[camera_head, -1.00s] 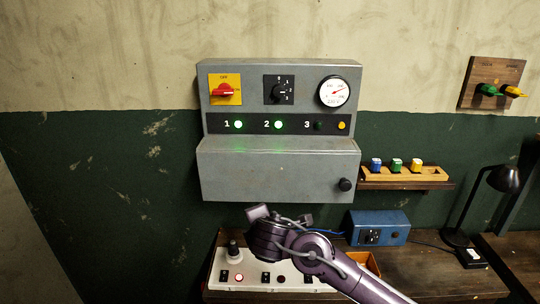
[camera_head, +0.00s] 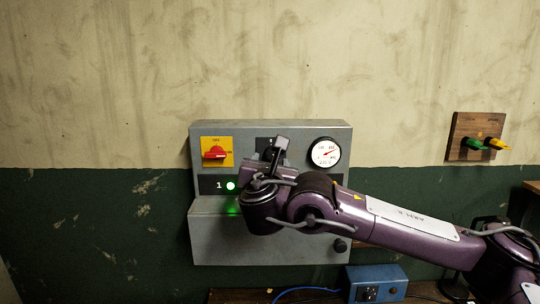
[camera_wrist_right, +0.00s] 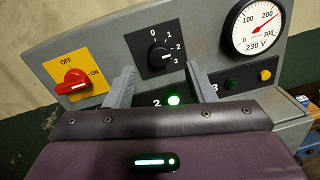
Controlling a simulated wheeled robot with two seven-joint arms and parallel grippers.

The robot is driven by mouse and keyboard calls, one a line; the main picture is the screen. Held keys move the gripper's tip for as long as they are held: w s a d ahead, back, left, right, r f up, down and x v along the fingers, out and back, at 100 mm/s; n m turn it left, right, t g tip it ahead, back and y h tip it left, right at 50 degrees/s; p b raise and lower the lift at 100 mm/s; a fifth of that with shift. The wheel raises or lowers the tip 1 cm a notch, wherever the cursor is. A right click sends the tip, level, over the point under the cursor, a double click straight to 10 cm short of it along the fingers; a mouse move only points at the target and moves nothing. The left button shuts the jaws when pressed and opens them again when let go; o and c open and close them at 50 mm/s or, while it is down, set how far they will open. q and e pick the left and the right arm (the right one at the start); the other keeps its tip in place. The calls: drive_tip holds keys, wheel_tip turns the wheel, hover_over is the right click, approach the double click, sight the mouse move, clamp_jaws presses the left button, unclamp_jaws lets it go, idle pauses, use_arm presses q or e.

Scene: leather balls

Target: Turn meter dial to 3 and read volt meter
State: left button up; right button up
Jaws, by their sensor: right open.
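The meter dial (camera_wrist_right: 158,55) is a black knob on a black plate marked 0 to 3. Its white mark points right, near the 3. In the head view my arm hides most of its plate (camera_head: 264,143). The round white volt meter (camera_head: 325,153) also shows in the wrist view (camera_wrist_right: 257,28). Its red needle points up and right, past 200; the face is printed "230 V". My right gripper (camera_wrist_right: 160,84) is open and empty, its fingers either side of and just below the dial, apart from it. In the head view the gripper (camera_head: 274,150) covers the panel's middle. My left gripper is out of view.
The red OFF/ON switch (camera_wrist_right: 74,82) on a yellow plate is left of the dial, turned toward ON. Lamps 1 (camera_head: 231,185) and 2 (camera_wrist_right: 173,100) glow green; lamp 3 (camera_wrist_right: 231,84) is dark. A blue box (camera_head: 376,284) stands below the grey panel.

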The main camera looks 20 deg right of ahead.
sight(271, 155)
drive_tip(key=p+x, duration=0.1)
drive_tip(key=x, duration=0.4)
drive_tip(key=shift+s, duration=0.1)
drive_tip(key=shift+a+f, duration=0.1)
drive_tip(key=c, duration=1)
